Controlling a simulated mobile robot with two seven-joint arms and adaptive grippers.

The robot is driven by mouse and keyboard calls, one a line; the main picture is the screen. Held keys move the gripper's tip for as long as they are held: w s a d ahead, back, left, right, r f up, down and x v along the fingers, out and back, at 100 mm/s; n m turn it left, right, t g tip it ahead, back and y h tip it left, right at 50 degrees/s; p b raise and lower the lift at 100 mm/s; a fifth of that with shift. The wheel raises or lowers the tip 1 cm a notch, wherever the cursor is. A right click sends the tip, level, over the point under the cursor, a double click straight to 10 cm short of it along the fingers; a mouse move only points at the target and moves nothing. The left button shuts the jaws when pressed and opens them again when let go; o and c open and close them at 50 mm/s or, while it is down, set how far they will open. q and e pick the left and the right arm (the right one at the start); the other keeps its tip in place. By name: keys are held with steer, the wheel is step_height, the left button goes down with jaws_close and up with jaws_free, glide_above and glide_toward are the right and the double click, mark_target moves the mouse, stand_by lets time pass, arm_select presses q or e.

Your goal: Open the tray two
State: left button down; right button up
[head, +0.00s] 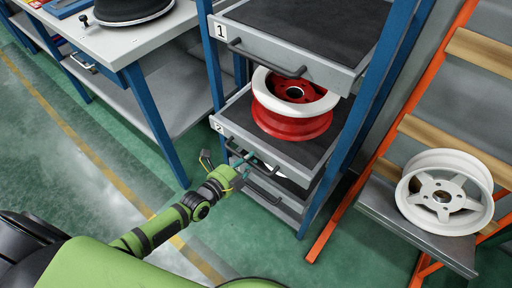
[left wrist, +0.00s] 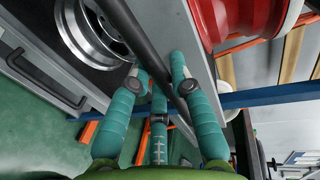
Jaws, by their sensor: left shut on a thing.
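Tray two (head: 232,119) is the middle tray of the blue rack, with a label "2" on its front left. A red wheel with a white rim (head: 290,125) lies on it; the red part also shows in the left wrist view (left wrist: 240,15). Its handle is a dark bar (left wrist: 128,28) that runs between the teal fingers in the left wrist view. My left gripper (head: 243,161) is at the front of tray two, shut on this handle (left wrist: 160,80). The fingers hide part of the bar. My right gripper is not in view.
Tray one (head: 300,30), empty on top, sits above. A lower tray holds a silver wheel (left wrist: 90,35) and has its own handle (left wrist: 45,78). A white wheel (head: 444,192) rests on an orange-framed stand at right. A workbench (head: 125,40) stands at left. Green floor in front is clear.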

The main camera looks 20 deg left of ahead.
arm_select(q)
steer(key=f+p+v, duration=0.3)
steer(key=v, duration=1.1)
steer(key=s+f+p+v, duration=0.1)
steer(key=f+p+v, duration=0.2)
steer(key=v, duration=1.1)
steer(key=shift+s+a, duration=0.15)
steer(key=shift+s, duration=0.3)
steer(key=c, duration=1.1)
jaws_free()
steer(key=v, duration=1.2)
